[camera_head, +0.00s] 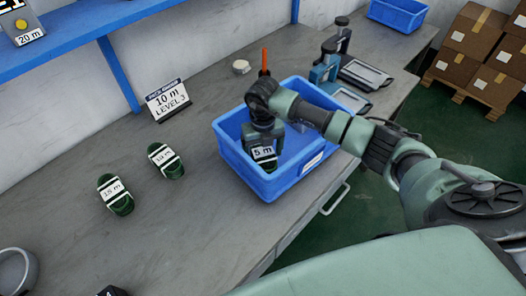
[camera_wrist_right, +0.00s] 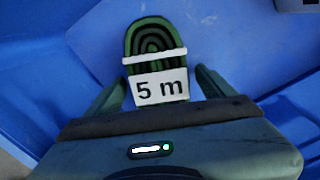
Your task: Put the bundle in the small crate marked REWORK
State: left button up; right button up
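A green coiled bundle with a white "5 m" tag (camera_head: 264,154) is inside the blue crate (camera_head: 228,153); it also shows in the right wrist view (camera_wrist_right: 156,48). My right gripper (camera_head: 266,148) reaches down into this crate. Its fingers (camera_wrist_right: 162,88) stand either side of the bundle, with a narrow gap visible on the right, so it looks open around it. The crate's white label (camera_head: 313,161) is too small to read. My left gripper is not in view.
Two other green bundles, one tagged "15 m" (camera_head: 116,195) and another (camera_head: 166,161), lie on the grey bench left of the crate. Handheld devices (camera_head: 325,70) stand beyond the crate; another blue crate (camera_head: 398,13) is farther back.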

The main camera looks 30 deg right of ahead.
aim_at(263, 151)
jog(key=shift+r, duration=0.15)
jog(key=shift+r, duration=0.2)
notch_tip(263, 151, up, 12)
jog(key=b, duration=0.2)
jog(key=shift+f, duration=0.15)
dwell(0.4)
